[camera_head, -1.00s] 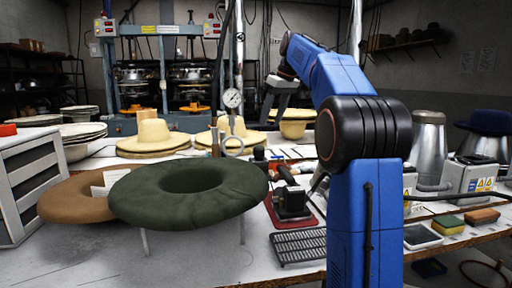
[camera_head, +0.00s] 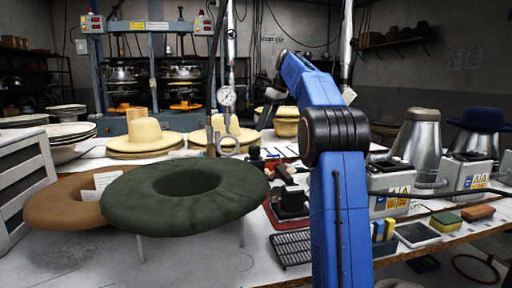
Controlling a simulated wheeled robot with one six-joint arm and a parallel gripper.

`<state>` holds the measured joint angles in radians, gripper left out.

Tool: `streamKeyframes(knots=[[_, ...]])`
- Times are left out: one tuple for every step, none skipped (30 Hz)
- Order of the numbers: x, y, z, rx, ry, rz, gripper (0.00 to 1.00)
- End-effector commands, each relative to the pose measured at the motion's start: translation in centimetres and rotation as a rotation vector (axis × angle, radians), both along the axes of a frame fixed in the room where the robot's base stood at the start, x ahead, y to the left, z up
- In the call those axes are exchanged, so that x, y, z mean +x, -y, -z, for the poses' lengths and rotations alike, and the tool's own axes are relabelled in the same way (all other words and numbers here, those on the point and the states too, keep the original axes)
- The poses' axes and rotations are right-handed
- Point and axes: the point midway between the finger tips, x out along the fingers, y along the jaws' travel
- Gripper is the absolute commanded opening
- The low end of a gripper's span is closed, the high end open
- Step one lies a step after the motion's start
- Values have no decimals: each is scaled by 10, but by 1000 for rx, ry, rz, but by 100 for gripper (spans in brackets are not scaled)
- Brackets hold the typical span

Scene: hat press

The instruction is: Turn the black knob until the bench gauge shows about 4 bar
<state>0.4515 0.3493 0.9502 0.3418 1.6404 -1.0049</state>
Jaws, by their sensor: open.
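The round white bench gauge (camera_head: 226,96) stands on a metal post behind the hats, left of my arm. Its face is towards me, but its needle and numbers are too small to read. A small black part (camera_head: 254,153) beside the pipework below and right of the gauge may be the black knob; I cannot tell for sure. My blue arm with its black elbow rises right of these and leans away to the upper left.
A dark green felt ring (camera_head: 186,216) on thin legs and a brown one (camera_head: 65,212) fill the front left. Straw hats (camera_head: 145,138) stand behind. A black tool on a red tray (camera_head: 291,203), a dark grate (camera_head: 291,249) and sponges (camera_head: 446,221) lie around my arm.

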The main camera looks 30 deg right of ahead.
Motion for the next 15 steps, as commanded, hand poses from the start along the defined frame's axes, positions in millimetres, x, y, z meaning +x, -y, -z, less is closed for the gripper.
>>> streamKeyframes(knots=[[3, -2, 9, 1, -2, -1, 59], [4, -4, 14, 1, -2, -1, 59], [6, -5, 20, 1, -2, -1, 59], [8, -6, 25, 1, -2, -1, 59], [10, -8, 30, 1, -2, -1, 59], [12, -9, 36, 0, 0, -1, 59], [14, -11, 41, 1, -2, -2, 59], [15, -12, 46, 1, -2, -1, 59], [17, -14, 53, 0, 0, -1, 59], [19, -15, 58, 1, -2, -1, 59], [21, -15, 62, 1, -1, 0, 59], [23, -17, 68, 1, -1, 0, 59], [24, -18, 73, 1, -2, 0, 59], [26, -18, 76, 1, -1, 1, 59], [27, -20, 81, 1, -1, 1, 59]])
